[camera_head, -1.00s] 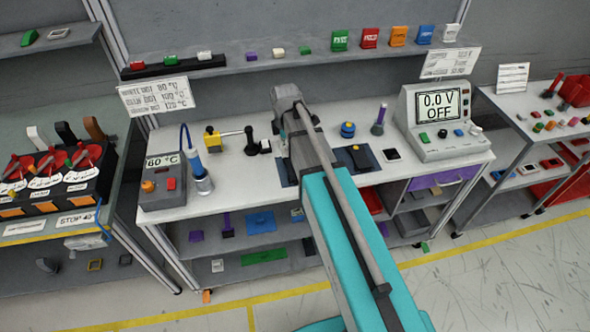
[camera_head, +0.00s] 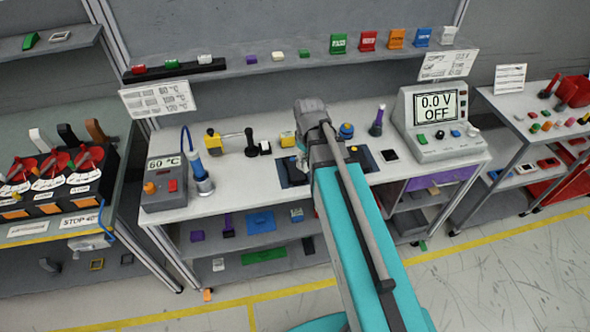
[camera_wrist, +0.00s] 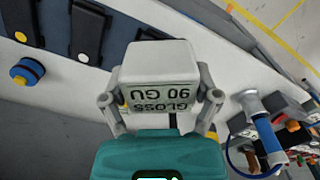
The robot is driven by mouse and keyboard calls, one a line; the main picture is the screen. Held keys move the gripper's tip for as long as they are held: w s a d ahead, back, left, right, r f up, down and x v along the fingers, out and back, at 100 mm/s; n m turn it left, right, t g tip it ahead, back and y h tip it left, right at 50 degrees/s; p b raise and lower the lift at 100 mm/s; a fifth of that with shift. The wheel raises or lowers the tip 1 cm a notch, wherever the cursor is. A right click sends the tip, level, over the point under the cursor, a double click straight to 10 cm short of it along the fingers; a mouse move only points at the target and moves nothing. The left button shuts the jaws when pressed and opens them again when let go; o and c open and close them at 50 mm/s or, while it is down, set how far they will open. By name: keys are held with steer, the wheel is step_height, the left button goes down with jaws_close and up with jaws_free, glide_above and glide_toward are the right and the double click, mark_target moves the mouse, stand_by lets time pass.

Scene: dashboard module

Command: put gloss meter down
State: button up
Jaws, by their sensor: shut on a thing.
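The gloss meter (camera_wrist: 160,65) is a pale grey box with dark lettering, "GLOSS 90 GU", upside down in the wrist view. My gripper (camera_wrist: 160,98) is shut on it, with one finger on each side. The wrist view does not make clear whether the meter touches the bench top. In the head view, my arm covers most of the gripper and the meter, over the middle of the white bench (camera_head: 262,178).
Dark mats (camera_head: 291,172) lie on the bench by my gripper. Near them stand a blue round object (camera_head: 346,130), a small yellow item (camera_head: 287,139) and a dark-handled tool (camera_head: 250,143). A temperature station (camera_head: 163,183) is left; a voltage meter (camera_head: 437,124) is right.

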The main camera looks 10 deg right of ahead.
steer(key=s+m, duration=0.1)
steer(key=m, duration=0.1)
steer(key=s+d+m, duration=0.1)
steer(key=s+m, duration=0.1)
steer(key=s+d+r+m+p, duration=0.1)
steer(key=shift+s+m, duration=0.15)
steer(key=shift+m, duration=0.25)
steer(key=b, duration=0.8)
glide_toward(296, 171)
steer(key=shift+s+d+f, duration=0.25)
steer(key=shift+s+f, duration=0.2)
steer(key=shift+s, duration=0.3)
steer(key=shift+w+a+f+b, duration=0.15)
steer(key=shift+w+f+b, duration=0.35)
steer(key=shift+b, duration=0.1)
steer(key=shift+w+a+f+b, duration=0.1)
steer(key=shift+w+f+b, duration=0.35)
steer(key=shift+f+b, duration=0.25)
steer(key=shift+s+f+b, duration=0.1)
steer(key=shift+f+b, duration=1.2)
steer(key=shift+f, duration=0.05)
steer(key=shift+f, duration=0.1)
